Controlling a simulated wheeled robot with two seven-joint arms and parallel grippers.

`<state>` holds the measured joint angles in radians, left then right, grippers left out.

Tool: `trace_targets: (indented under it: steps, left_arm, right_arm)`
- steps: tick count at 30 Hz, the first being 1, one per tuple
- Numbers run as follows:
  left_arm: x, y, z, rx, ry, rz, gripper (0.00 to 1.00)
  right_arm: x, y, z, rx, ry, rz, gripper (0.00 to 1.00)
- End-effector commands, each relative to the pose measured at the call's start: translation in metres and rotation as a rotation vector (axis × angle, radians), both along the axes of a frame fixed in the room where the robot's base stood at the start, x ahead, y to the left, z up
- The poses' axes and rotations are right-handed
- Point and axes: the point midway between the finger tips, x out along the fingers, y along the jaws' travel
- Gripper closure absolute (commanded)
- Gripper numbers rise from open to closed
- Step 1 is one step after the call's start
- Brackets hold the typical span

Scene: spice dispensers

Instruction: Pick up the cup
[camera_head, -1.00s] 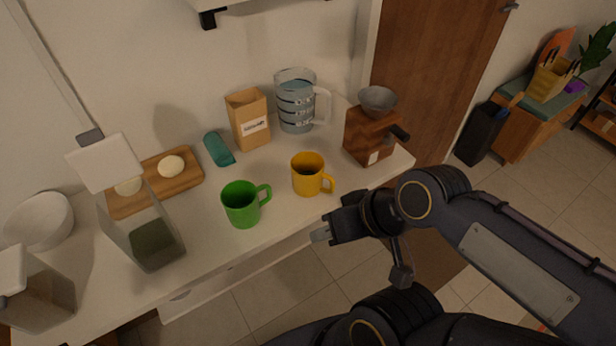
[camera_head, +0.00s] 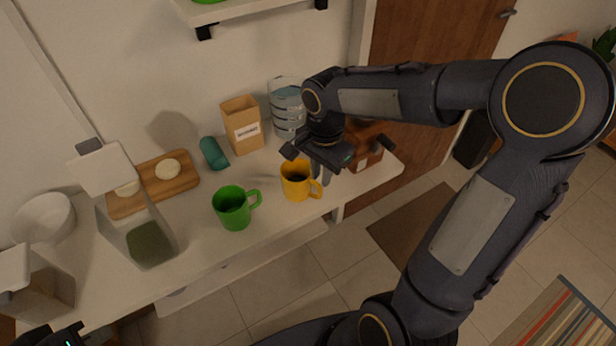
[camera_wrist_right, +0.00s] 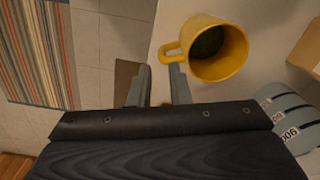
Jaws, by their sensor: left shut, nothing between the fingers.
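A yellow mug (camera_head: 295,186) stands upright near the front edge of the counter, its handle toward the right. It also shows in the right wrist view (camera_wrist_right: 232,66). A green mug (camera_head: 231,209) stands to its left. My right gripper (camera_head: 318,174) is above and beside the yellow mug, pointing down. In the right wrist view its two fingers (camera_wrist_right: 160,72) are apart with nothing held; the mug's handle lies just beyond the fingertips. My left gripper (camera_head: 55,336) shows only partly at the bottom left corner, shut and away from both mugs.
A teal cylinder (camera_head: 214,153), a cutting board (camera_head: 150,190), a dispenser (camera_head: 143,240) and a white bowl (camera_head: 45,218) are to the left. Counter in front of the mugs is narrow.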

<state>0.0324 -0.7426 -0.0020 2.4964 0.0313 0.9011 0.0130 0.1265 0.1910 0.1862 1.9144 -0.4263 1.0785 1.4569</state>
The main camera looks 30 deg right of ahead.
Motion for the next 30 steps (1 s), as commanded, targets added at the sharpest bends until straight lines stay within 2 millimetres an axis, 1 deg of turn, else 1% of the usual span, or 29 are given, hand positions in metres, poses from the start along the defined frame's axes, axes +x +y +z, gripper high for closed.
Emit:
trace_targets:
  steps: [1,4,13,18,21,24,29,30]
  left_arm:
    - [0.0,0.0,0.002,0.0,0.0,0.0,1.0]
    - [0.0,0.0,0.002,0.0,0.0,0.0,1.0]
    - [0.0,0.0,0.005,0.0,0.0,0.0,1.0]
    - [0.0,0.0,0.01,0.0,0.0,0.0,1.0]
    - [0.0,0.0,0.01,0.0,0.0,0.0,1.0]
    - [0.0,0.0,0.01,0.0,0.0,0.0,1.0]
    - [0.0,0.0,0.01,0.0,0.0,0.0,1.0]
    - [0.0,0.0,0.01,0.0,0.0,0.0,1.0]
  right_arm:
    - [0.005,0.0,-0.003,-0.006,0.013,-0.027,0.83]
    - [0.009,0.0,-0.01,-0.013,0.022,-0.06,0.83]
    - [0.008,0.0,-0.043,-0.013,0.025,-0.064,0.83]
    - [0.006,0.0,-0.069,-0.012,0.026,-0.062,0.83]
    - [0.007,0.0,-0.08,-0.012,0.024,-0.064,0.83]
    - [0.007,0.0,-0.085,-0.012,0.02,-0.062,0.83]
    - [0.007,0.0,-0.085,-0.012,0.02,-0.063,0.83]
    - [0.007,0.0,-0.085,-0.012,0.02,-0.063,0.84]
